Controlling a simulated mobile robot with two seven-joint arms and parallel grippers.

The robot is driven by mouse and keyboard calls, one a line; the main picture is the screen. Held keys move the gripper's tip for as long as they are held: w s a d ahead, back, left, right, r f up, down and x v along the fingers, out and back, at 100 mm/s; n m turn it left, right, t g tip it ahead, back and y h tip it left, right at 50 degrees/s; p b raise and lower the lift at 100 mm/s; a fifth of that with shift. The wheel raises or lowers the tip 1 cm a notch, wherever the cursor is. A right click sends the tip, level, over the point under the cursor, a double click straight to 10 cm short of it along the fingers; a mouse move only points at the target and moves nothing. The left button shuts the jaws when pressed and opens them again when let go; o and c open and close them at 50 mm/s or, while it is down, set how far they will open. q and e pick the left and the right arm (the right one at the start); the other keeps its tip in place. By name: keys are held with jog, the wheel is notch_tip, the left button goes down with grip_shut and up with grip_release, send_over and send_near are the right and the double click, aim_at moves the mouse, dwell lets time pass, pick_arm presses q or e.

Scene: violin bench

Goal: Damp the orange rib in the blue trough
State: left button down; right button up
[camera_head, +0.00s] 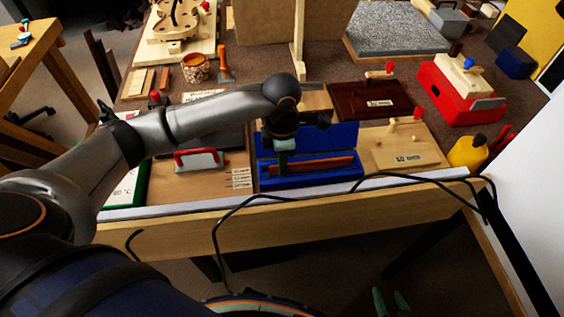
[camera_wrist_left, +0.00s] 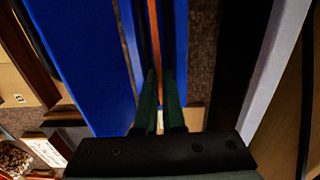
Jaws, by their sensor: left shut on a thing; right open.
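The blue trough (camera_head: 340,137) stands near the front edge of the bench, with a tall back wall. The orange rib (camera_head: 318,166) is a long thin strip lying lengthwise along the trough, within its outline; I cannot tell how deep it sits. My left gripper (camera_head: 283,154) is over the left half of the trough, pointing down. In the left wrist view its green fingers (camera_wrist_left: 160,82) are shut on the rib (camera_wrist_left: 155,32), with blue trough walls (camera_wrist_left: 183,45) on both sides. My right gripper (camera_head: 390,301) is open and empty at the bottom, in front of the bench.
A red-handled tool (camera_head: 199,160) lies left of the trough. A wooden board with pegs (camera_head: 405,153) is on the right, and a dark red board (camera_head: 370,101) behind. A black cable (camera_head: 330,187) runs along the front edge. A yellow bottle (camera_head: 467,153) stands at right.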

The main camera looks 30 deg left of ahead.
pick_arm(q)
jog(key=c, duration=1.1)
grip_release()
jog(key=shift+f, duration=0.1)
jog(key=shift+o, duration=0.8)
jog(key=shift+r, duration=0.25)
notch_tip(320, 180, up, 12)
jog(key=shift+r+p, duration=0.15)
jog(key=shift+p, duration=0.15)
pick_arm(e)
jog(key=shift+d+r, duration=0.1)
jog(key=shift+d, duration=0.25)
